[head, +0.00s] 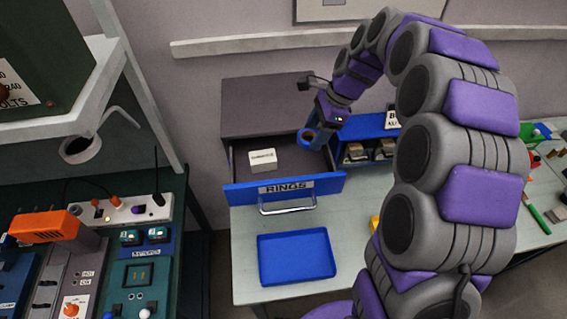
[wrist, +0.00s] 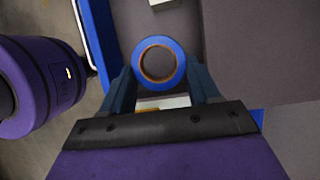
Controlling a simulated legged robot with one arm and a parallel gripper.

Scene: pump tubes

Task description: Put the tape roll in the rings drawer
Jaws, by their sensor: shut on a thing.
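The tape roll (wrist: 158,42) is a blue ring with a brown inner core, held between the fingertips of my gripper (wrist: 160,72) in the wrist view. In the head view the tape roll (head: 306,135) is at the end of my gripper (head: 313,133), over the right part of the open rings drawer (head: 285,187). The drawer has a blue front labelled RINGS and a metal handle, and it is pulled out of a grey cabinet (head: 275,100). I cannot tell how high the roll is above the drawer floor.
A white box (head: 262,159) lies inside the drawer. A blue tray (head: 296,257) sits on the table in front of it. A blue bin (head: 368,128) with small items stands right of the drawer. My arm arches over the right side of the table.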

